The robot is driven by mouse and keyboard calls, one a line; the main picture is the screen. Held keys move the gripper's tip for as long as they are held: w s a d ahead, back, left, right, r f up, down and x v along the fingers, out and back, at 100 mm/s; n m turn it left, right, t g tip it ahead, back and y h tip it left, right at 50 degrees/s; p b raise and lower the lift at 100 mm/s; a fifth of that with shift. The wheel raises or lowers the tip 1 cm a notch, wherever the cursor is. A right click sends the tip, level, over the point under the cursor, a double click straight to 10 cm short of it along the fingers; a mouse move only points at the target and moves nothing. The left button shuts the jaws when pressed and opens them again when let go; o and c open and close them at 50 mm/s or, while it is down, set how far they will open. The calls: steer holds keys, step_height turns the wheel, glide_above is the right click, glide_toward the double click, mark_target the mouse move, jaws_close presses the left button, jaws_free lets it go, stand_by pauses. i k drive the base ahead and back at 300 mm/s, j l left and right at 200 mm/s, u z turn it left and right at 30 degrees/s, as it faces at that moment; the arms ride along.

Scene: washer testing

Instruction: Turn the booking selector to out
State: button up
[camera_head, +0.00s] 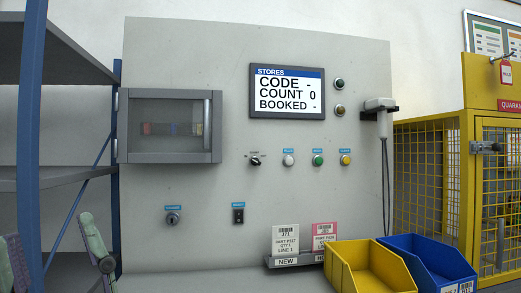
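The selector (255,161) is a small dark rotary knob on the grey panel, below the screen. It has small position marks to its left, above and to its right, too small to read surely. I cannot tell which mark the knob points at. The screen (287,91) reads STORES, CODE -, COUNT 0, BOOKED -. My gripper (52,238) is at the lower left edge, with two green-padded fingers spread well apart and nothing seen between them. It is left of and below the selector, clear of it. Part of it is cut off by the frame.
White, green and yellow buttons (318,160) sit right of the selector. A key switch (173,218) and a rocker switch (238,214) are lower. A glazed box (169,126) juts out at left, near a shelf (62,178). Yellow (368,268) and blue bins (432,263) stand front right.

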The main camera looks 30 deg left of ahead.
mark_target(255, 161)
steer(key=i+l+u, duration=0.2)
steer(key=i+l, duration=0.45)
steer(key=i+l+u, duration=0.2)
steer(key=i+l, duration=0.35)
steer(key=l, duration=0.25)
